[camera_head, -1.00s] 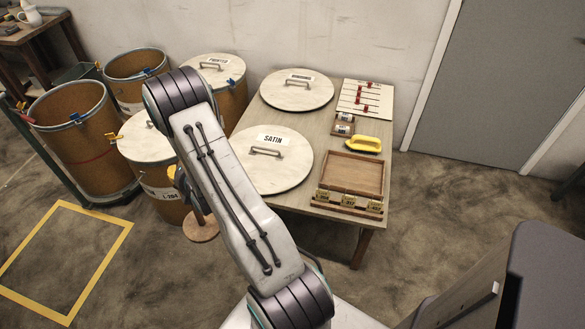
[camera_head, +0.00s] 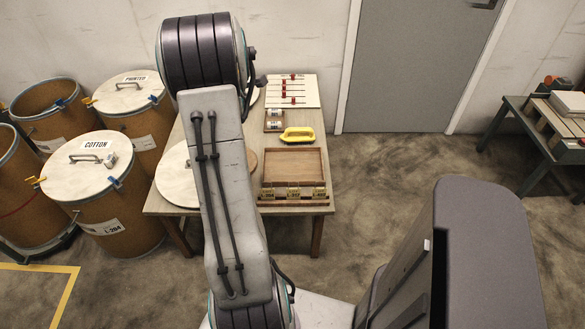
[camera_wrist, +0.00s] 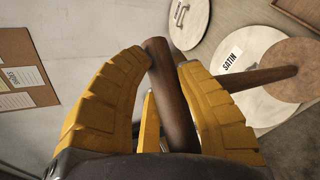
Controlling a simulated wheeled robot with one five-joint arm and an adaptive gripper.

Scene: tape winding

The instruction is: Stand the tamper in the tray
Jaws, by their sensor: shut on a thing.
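My gripper (camera_wrist: 162,62) has its yellow fingers shut on the dark wooden crossbar of the tamper (camera_wrist: 172,95). In the wrist view the tamper's rod runs right to a round brown disc, which appears in front of the SATIN lid. In the head view only a sliver of the disc (camera_head: 252,161) shows beside my arm; my gripper and the rest are hidden behind the arm. The tray (camera_head: 293,168), shallow, wooden and empty, sits on the table's front right, right of the disc. A corner of it shows at the wrist view's top right (camera_wrist: 302,10).
Small yellow-tagged blocks (camera_head: 293,191) stand in a rack along the tray's front. A board with red pieces (camera_head: 292,90) is at the back. Lidded drums (camera_head: 92,165) stand left of the table.

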